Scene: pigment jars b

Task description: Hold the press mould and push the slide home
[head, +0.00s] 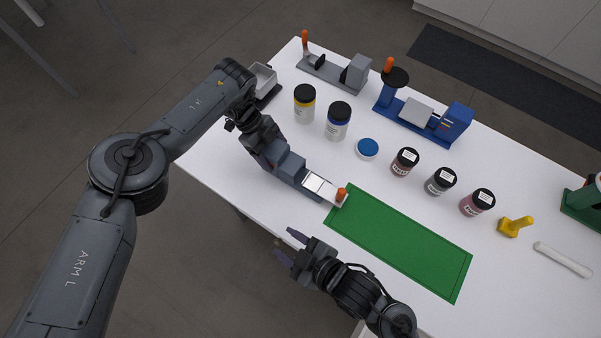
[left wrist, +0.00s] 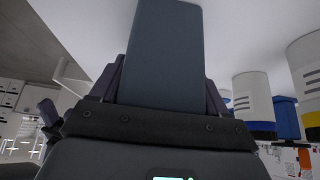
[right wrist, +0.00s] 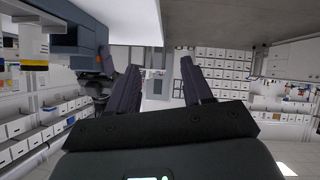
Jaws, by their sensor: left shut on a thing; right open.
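The press mould (head: 288,167) is a long blue-grey block lying near the table's left front edge. Its pale slide (head: 319,186) has an orange knob (head: 341,195) at the right end, by the corner of the green mat. My left gripper (head: 273,158) is shut on the mould's left part. In the left wrist view the mould's body (left wrist: 165,55) sits between the fingers. My right gripper (head: 288,247) is open and empty, in front of the table edge and apart from the mould. Its spread fingers also show in the right wrist view (right wrist: 161,75). How far the slide is in is unclear.
The green mat (head: 400,240) lies bare at the front. Behind stand a yellow-banded jar (head: 304,108), a blue-banded jar (head: 337,125), a blue lid (head: 367,148) and several smaller jars. A grey device (head: 330,72) and a blue device (head: 415,110) stand at the back.

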